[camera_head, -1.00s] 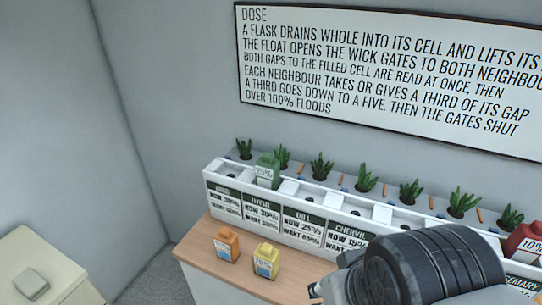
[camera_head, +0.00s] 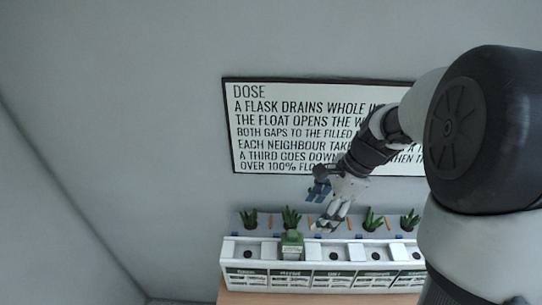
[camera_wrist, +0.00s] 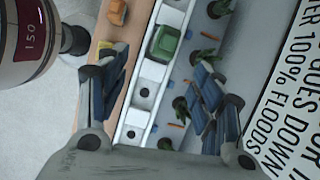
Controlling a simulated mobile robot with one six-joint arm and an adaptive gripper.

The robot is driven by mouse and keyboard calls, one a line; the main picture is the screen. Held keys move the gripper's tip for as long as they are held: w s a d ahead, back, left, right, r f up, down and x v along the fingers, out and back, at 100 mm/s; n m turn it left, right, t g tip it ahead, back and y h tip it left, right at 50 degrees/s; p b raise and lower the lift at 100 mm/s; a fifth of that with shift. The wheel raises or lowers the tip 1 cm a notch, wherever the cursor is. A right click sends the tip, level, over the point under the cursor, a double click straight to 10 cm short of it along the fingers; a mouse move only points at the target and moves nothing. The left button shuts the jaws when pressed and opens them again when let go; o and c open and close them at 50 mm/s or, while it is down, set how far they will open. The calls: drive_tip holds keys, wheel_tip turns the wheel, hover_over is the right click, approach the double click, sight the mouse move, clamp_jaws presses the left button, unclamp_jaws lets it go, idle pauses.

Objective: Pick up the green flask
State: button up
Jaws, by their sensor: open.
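The green flask (camera_head: 291,240) stands in the second cell from the left of the white planter (camera_head: 344,281) in the head view. Its green top also shows in the wrist view (camera_wrist: 165,42), above the picture's middle. My gripper (camera_head: 322,207) is open and empty, above the planter and to the right of the flask. In the wrist view its blue-padded fingers (camera_wrist: 158,85) are spread to either side of the planter row, with the flask ahead of them. Nothing is between the pads; the flask's lower part is hidden in its cell.
Several green plants (camera_head: 372,219) stand along the back of the planter, close to one finger in the wrist view. A written sign (camera_head: 270,125) hangs on the wall behind. An orange flask (camera_wrist: 117,12) stands on the wooden counter (camera_head: 235,297) beside the planter.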

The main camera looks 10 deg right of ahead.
drive_tip(key=m, duration=0.1)
drive_tip(key=b, duration=0.1)
approach(292, 239)
drive_tip(key=shift+y, duration=0.3)
drive_tip(key=x, duration=0.4)
drive_tip(key=d+x, duration=0.1)
drive_tip(key=x, duration=0.1)
drive_tip(key=shift+w+f, duration=0.35)
drive_tip(key=shift+f, duration=0.05)
drive_tip(key=shift+w+d+b+x, duration=0.2)
drive_tip(key=shift+b+x, duration=0.1)
drive_tip(key=shift+x, duration=1.15)
drive_tip(key=shift+w+d+b+x, duration=0.15)
drive_tip(key=shift+b+x, duration=0.1)
drive_tip(key=shift+x, duration=1.25)
drive_tip(key=shift+s+f, duration=0.1)
drive_tip(key=shift+s, duration=0.05)
drive_tip(key=c, duration=1.3)
drive_tip(key=shift+o, duration=0.2)
